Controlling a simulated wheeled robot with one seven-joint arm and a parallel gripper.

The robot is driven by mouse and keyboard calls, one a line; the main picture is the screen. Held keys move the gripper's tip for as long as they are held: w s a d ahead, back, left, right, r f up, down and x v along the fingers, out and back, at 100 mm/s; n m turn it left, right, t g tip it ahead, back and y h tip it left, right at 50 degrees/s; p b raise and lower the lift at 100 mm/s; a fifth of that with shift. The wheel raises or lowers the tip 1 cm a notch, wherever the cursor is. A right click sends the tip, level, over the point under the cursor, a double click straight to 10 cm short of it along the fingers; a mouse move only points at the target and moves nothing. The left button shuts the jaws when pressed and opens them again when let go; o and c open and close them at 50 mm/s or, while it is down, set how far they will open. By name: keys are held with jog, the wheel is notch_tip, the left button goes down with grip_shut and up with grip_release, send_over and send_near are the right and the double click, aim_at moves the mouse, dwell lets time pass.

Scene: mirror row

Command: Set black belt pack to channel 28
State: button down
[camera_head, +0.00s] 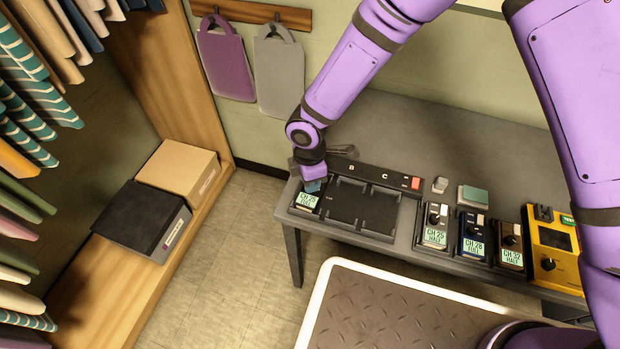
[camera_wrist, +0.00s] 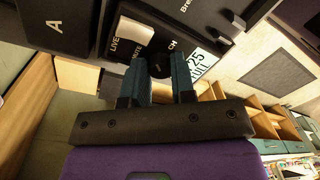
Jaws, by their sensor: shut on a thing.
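The black belt pack (camera_head: 300,208) sits at the left end of the dark charging rack (camera_head: 392,237), by the slot marked A in the wrist view. Its lit screen (camera_wrist: 203,66) seems to read CH 25 FULL, seen turned in the wrist view and small in the head view. Its face (camera_wrist: 140,30) carries a switch marked LIVE and MUTE, and a round channel knob (camera_wrist: 160,66). My gripper (camera_head: 313,187) reaches down onto the pack. In the wrist view its teal fingers (camera_wrist: 161,82) are shut on the knob from both sides and partly hide it.
Right of the rack stand a grey pack (camera_head: 434,225), a blue pack (camera_head: 473,235), a brown pack (camera_head: 510,245) and a yellow tester (camera_head: 555,250). The rack's other bays look empty.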

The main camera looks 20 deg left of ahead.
jog(key=shift+m, duration=0.4)
jog(key=c, duration=0.9)
grip_release()
jog(key=shift+c, duration=0.2)
notch_tip(320, 180, up, 11)
jog(key=shift+w+a+f, duration=0.15)
jog(key=shift+w+a, duration=0.05)
jog(key=shift+w, duration=0.1)
